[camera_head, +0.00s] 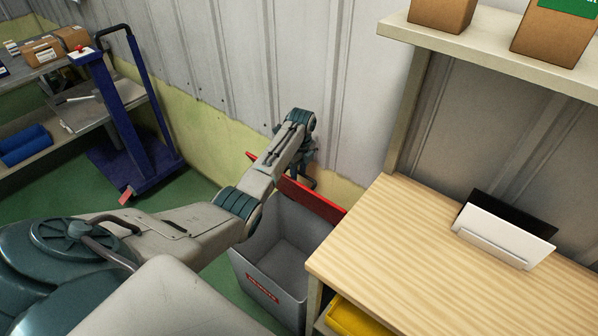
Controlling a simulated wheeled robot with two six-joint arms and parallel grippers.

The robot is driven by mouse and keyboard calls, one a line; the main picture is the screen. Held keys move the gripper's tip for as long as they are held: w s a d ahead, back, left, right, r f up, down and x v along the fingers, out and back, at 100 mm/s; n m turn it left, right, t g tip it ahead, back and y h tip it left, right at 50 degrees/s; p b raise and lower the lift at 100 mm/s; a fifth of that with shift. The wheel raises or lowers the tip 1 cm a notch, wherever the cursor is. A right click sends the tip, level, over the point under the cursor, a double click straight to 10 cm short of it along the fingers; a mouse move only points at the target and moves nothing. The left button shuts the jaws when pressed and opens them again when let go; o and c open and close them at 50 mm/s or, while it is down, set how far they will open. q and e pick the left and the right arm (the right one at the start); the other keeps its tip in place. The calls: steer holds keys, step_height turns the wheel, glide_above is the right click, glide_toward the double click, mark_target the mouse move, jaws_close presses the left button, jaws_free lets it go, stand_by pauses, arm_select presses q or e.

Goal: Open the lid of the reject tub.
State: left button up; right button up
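The reject tub (255,272) is a grey open-topped bin with a red label on its front, standing on the floor left of the wooden table. Its red lid (315,200) stands raised along the tub's back edge, near the wall. The inside of the tub shows and looks empty. My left arm reaches over the tub and hides part of the lid. My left gripper (306,176) is behind the lid's top edge, close to the wall. Its fingers are dark and partly hidden, so I cannot tell whether they touch the lid or are open. My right gripper is out of view.
The wooden table (420,270) borders the tub on the right, with a white card stand (503,232) on it. A yellow bin (357,318) sits below. A shelf holds cardboard boxes (443,14). A blue trolley (135,150) stands at the left. The wall is close behind.

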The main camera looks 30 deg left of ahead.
arm_select(q)
step_height(320, 180, up, 10)
steer(key=w+b, duration=0.1)
steer(key=shift+r, duration=0.2)
steer(key=shift+c, duration=0.4)
